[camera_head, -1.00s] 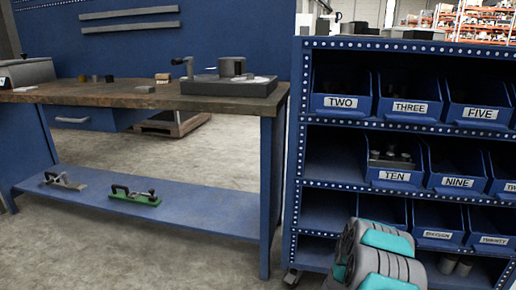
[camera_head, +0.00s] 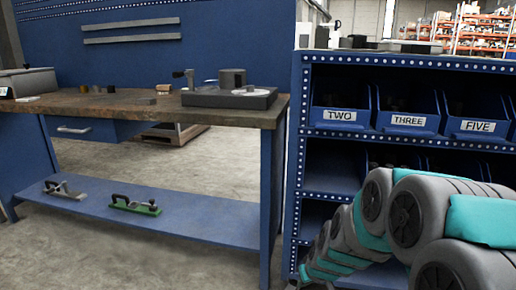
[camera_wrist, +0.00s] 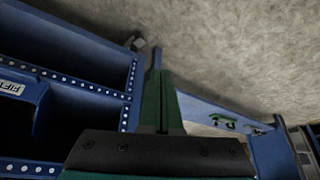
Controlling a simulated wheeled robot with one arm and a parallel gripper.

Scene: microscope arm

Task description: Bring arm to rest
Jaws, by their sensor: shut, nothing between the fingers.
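My arm (camera_head: 410,215), grey with teal bands, is folded at the lower right in the head view, in front of the blue shelf rack. My gripper is not visible in the head view. In the wrist view my gripper (camera_wrist: 160,105) shows as dark green fingers held together, with nothing between them. It points toward the concrete floor, between the blue rack and the workbench.
The blue rack (camera_head: 292,190) with labelled bins stands close behind my arm. A workbench (camera_head: 110,103) with a black device (camera_head: 230,97) on top is at left. Its lower shelf (camera_head: 180,218) holds two hand tools. Open floor (camera_head: 110,255) lies in front.

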